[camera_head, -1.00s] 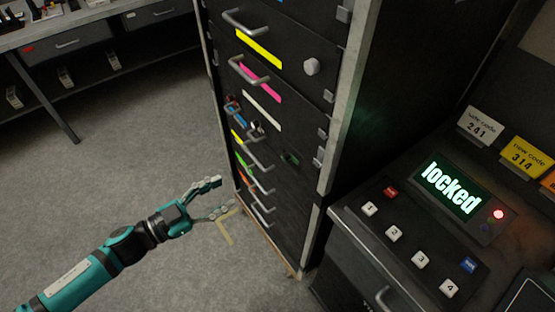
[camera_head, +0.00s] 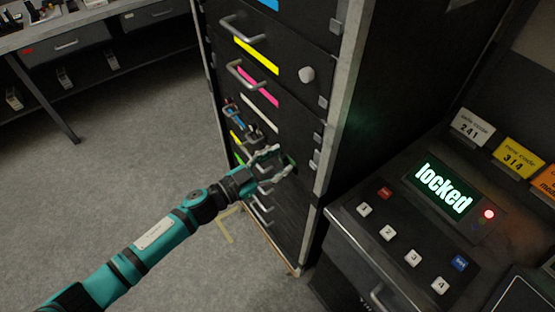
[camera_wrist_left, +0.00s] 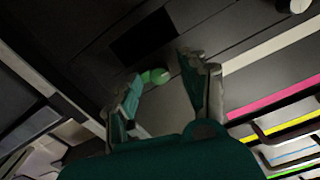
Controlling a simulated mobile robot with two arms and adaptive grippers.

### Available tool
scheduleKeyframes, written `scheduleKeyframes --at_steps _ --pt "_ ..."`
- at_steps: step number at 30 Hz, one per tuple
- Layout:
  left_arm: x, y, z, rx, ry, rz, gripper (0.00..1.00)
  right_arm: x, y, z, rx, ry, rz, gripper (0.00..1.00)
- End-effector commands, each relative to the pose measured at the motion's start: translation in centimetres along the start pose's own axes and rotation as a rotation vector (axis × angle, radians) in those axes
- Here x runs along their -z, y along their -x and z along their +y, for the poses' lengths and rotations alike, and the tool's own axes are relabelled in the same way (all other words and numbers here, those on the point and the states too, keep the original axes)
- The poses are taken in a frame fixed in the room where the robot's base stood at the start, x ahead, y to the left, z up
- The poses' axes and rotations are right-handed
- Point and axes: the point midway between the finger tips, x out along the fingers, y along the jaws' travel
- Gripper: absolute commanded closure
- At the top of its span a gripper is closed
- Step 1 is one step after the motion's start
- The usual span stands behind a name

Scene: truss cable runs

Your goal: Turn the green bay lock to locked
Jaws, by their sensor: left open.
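The green bay lock (camera_wrist_left: 155,76) is a small round green knob on the dark cabinet front. In the left wrist view it shows between the two fingertips of my left gripper (camera_wrist_left: 161,72), nearer the left finger. The gripper is open; I cannot tell whether a finger touches the knob. In the head view my left gripper (camera_head: 279,163) is close in front of the cabinet's lower drawers. A bit of green (camera_head: 291,159) shows beside its fingertips, and the rest of the lock there is hidden. My right gripper is not in view.
The tall dark cabinet (camera_head: 313,105) has drawer handles and colored label strips, including a pink one (camera_head: 258,87). A pale knob (camera_head: 306,74) sits higher up. A keypad console with a display reading "locked" (camera_head: 443,188) stands right. The floor at left is clear.

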Motion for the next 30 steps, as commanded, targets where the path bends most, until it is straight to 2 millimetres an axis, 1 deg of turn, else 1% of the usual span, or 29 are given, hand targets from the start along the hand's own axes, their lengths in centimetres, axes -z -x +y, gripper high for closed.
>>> scheduleKeyframes --at_steps 3,9,19,30 --pt "-0.02 -0.30 0.00 0.000 0.000 0.000 0.57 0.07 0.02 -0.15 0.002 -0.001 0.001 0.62" --pt "-0.01 -0.28 -0.01 0.000 0.000 0.000 0.57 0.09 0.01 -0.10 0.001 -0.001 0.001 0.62" --pt "-0.01 -0.25 -0.01 0.000 0.000 0.000 1.00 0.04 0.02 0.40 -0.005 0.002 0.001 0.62" --pt "-0.02 -0.25 0.01 0.000 -0.032 0.000 1.00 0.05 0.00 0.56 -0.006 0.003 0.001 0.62"
